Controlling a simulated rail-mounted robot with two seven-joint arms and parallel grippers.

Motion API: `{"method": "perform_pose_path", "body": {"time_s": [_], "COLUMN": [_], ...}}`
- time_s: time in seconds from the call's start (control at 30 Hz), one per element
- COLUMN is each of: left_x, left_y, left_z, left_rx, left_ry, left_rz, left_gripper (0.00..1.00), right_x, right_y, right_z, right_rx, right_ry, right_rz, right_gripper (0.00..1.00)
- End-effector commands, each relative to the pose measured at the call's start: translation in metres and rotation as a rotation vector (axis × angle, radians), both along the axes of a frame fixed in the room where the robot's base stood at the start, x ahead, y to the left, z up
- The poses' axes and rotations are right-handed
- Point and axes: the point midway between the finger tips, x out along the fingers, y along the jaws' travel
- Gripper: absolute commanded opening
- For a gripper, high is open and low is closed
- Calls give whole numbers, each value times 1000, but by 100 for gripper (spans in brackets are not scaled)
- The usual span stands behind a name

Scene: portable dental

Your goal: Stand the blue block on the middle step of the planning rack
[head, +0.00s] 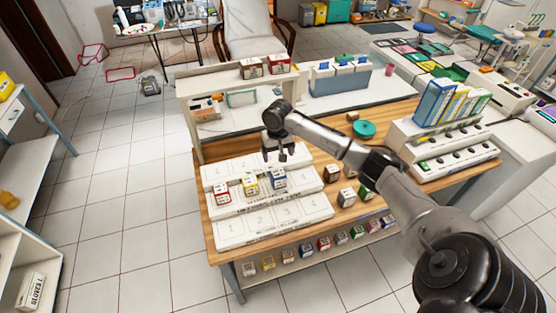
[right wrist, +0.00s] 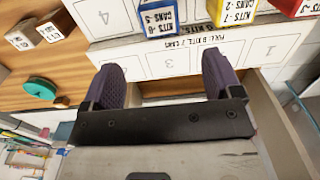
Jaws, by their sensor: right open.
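The planning rack (head: 272,233) is a white stepped stand with numbered places, on a wooden table. The blue block (head: 279,179) stands upright on its middle step, right of a yellow block (head: 250,183) and a red block (head: 222,191). In the right wrist view, the blue block (right wrist: 159,17) shows at the top edge, partly cut off. My right gripper (head: 282,156) is over the top step, just behind the blue block. Its jaws (right wrist: 163,80) are open with nothing between them, apart from the block. My left gripper is not in view.
Several small blocks (head: 347,197) stand on the table right of the rack, and more line a lower shelf (head: 320,251). A green round item (head: 364,129) lies behind my right arm. A white shelf unit (head: 190,118) stands behind the rack. A book-topped rack (head: 438,138) is at right.

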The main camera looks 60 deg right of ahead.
Motion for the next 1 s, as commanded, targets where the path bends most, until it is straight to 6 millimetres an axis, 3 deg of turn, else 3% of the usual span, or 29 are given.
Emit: {"method": "perform_pose_path", "body": {"time_s": [0.13, 0.27, 0.4, 0.53, 0.6, 0.73, 0.83, 1.0], "left_x": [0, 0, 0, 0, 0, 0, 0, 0], "left_y": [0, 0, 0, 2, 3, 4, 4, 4], "left_z": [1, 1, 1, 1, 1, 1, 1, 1], "left_rx": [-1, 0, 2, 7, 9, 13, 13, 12], "left_ry": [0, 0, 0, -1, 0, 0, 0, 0], "left_rz": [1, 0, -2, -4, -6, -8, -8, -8], "left_gripper": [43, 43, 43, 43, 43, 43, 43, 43], "right_x": [-1, -12, -52, -109, -140, -192, -223, -255], "right_y": [9, 54, 144, 230, 266, 313, 332, 343], "right_z": [0, -40, -105, -142, -148, -141, -128, -107], "right_rx": [-3, -16, -24, -18, -16, -28, -49, -92], "right_ry": [5, 19, 2, -66, -115, -198, -244, -287], "right_rz": [27, 170, 440, 665, 748, 838, 865, 873], "right_gripper": [85, 85, 85, 85, 85, 85, 85, 85]}}
